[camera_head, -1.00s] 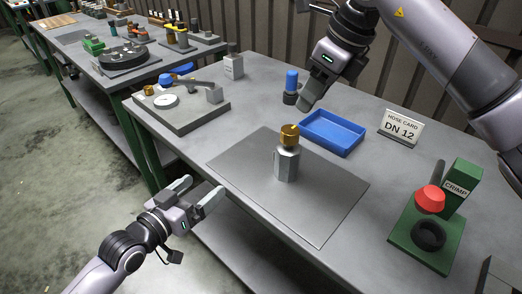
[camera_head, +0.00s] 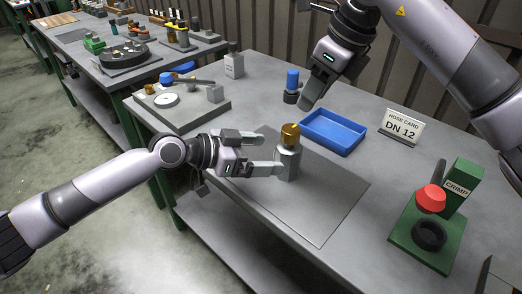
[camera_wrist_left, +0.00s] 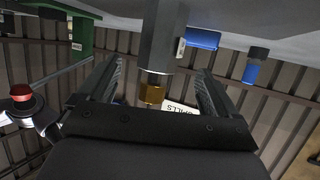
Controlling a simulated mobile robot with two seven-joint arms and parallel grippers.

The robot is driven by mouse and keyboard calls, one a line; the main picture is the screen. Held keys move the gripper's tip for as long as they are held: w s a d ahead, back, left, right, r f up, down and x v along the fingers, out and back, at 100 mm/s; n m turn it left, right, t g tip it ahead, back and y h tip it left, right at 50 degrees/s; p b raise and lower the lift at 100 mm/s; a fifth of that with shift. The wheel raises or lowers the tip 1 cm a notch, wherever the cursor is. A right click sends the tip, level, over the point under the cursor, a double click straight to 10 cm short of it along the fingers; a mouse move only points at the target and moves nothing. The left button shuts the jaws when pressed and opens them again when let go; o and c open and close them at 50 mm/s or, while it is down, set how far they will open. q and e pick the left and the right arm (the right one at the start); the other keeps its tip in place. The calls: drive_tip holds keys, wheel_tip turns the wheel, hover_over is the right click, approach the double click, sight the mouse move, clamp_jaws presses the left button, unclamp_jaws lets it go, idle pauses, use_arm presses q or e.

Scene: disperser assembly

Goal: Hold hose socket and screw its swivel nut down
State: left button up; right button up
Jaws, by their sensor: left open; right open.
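The hose socket (camera_head: 287,166) is a grey, upright body on the grey mat, with the brass swivel nut (camera_head: 290,134) on top. In the left wrist view, which is upside down, the socket (camera_wrist_left: 160,40) and nut (camera_wrist_left: 151,95) show between my fingers. My left gripper (camera_head: 268,153) is open at the socket's left side, its fingers pointing at it; one finger hides part of the body. It also shows in the wrist view (camera_wrist_left: 160,68) with gaps on both sides of the socket. My right gripper (camera_head: 308,103) is open and empty above the table's back, near the blue tray.
The blue tray (camera_head: 333,131) lies behind the socket, near a blue-topped bottle (camera_head: 292,84) and the hose card (camera_head: 401,127). A green crimp station (camera_head: 423,240) stands at the right. A fixture board (camera_head: 180,118) lies at the left. The mat's front right (camera_head: 325,205) is clear.

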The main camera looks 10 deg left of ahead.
sight(289, 154)
use_arm(q)
drive_tip(key=shift+w+r+m, duration=0.1)
drive_tip(key=shift+m, duration=0.2)
drive_tip(key=shift+w+d+g, duration=0.1)
drive_tip(key=shift+d+g, duration=0.15)
drive_tip(key=shift+g, duration=0.05)
drive_tip(key=shift+x, duration=3.35)
drive_tip(key=c, duration=1.4)
drive_tip(key=shift+c, duration=0.2)
